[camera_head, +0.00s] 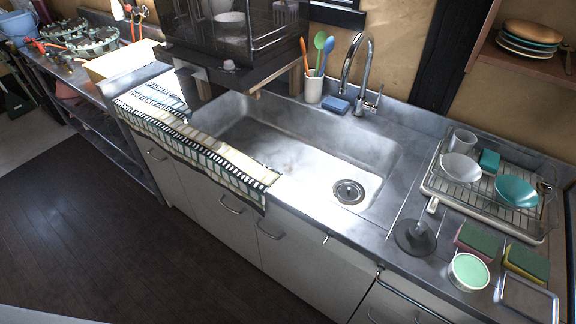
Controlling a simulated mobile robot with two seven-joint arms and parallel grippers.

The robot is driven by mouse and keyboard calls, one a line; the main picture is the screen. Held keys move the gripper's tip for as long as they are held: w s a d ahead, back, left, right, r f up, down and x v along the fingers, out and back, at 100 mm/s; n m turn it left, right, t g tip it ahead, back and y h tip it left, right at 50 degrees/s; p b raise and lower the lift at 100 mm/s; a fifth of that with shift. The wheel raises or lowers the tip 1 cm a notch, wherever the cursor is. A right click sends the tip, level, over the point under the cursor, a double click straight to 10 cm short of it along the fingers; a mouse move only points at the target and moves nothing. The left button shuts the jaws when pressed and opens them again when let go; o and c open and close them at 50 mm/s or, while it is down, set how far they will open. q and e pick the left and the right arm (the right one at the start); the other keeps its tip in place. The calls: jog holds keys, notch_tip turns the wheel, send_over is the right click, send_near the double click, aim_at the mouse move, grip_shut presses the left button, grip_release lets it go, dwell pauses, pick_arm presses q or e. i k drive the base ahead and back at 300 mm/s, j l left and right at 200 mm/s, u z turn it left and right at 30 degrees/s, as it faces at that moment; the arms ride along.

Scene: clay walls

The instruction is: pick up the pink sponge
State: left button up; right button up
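The pink sponge (474,243) has a dark green top face and a pink side. It lies on the steel counter at the right, below the dish rack. Neither of my grippers is in view.
The wire dish rack (437,190) holds bowls and a cup behind the sponges. A small rectangular tray (527,299) lies near the front right. The sink (290,150) is empty, with a tall faucet (358,65) behind.

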aim_at(470, 239)
jog(key=z, duration=1.45)
